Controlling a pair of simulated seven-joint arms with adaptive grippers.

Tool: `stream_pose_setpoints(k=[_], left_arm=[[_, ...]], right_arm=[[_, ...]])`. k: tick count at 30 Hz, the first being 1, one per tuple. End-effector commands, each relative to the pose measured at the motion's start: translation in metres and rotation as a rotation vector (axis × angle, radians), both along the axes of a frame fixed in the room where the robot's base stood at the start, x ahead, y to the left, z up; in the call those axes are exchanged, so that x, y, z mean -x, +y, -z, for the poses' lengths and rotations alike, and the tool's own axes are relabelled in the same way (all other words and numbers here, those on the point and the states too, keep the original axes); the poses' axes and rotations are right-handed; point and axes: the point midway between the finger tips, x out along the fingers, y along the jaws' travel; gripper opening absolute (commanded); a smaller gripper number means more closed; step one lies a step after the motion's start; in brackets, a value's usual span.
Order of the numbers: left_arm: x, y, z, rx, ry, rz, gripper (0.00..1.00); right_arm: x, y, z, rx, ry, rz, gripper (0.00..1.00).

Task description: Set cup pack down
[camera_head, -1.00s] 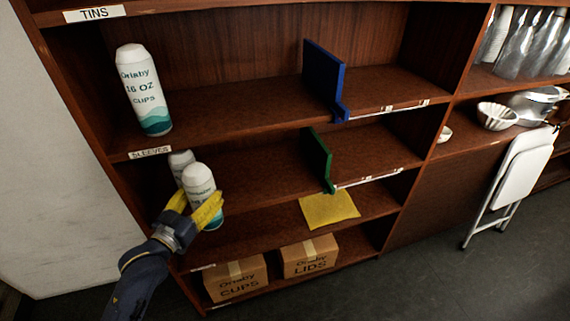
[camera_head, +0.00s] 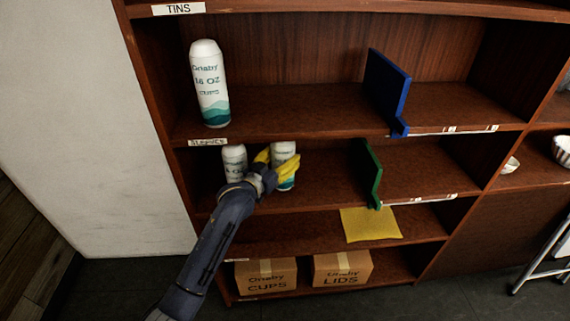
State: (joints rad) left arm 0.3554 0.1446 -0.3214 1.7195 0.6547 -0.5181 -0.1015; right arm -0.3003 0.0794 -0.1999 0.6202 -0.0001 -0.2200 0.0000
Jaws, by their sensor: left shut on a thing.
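My left gripper (camera_head: 277,167), with yellow fingers, is shut on a white cup pack (camera_head: 284,153) with a teal base. It holds the pack upright at the shelf labelled SLEEVES, to the right of another white cup pack (camera_head: 234,160). The gripper and wrist hide part of both packs. I cannot tell whether the held pack's base touches the shelf board (camera_head: 325,192). A taller 16 OZ cup pack (camera_head: 209,85) stands on the shelf above, at the left. My right gripper is not in view.
A green divider (camera_head: 373,175) stands right of the held pack, with clear shelf between. A blue divider (camera_head: 387,90) is on the shelf above. A yellow cloth (camera_head: 370,224) lies on the shelf below. A CUPS box (camera_head: 265,275) and LIDS box (camera_head: 342,268) sit at the bottom.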

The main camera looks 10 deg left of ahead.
Motion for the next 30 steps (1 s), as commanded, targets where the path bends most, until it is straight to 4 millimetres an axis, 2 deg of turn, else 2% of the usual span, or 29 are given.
stream_pose_setpoints(k=[6,9,15,30], left_arm=[[-0.012,-0.006,-0.001,0.002,-0.001,0.0,0.22],[-0.01,-0.006,0.015,0.0,0.004,0.001,0.22],[-0.01,-0.005,0.032,0.001,0.0,0.0,0.22],[-0.01,-0.005,0.038,0.0,-0.001,0.0,0.22]], right_arm=[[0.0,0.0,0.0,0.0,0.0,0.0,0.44],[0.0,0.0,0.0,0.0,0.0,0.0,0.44],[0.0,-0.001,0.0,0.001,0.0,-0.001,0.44],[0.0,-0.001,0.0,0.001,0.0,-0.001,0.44]])
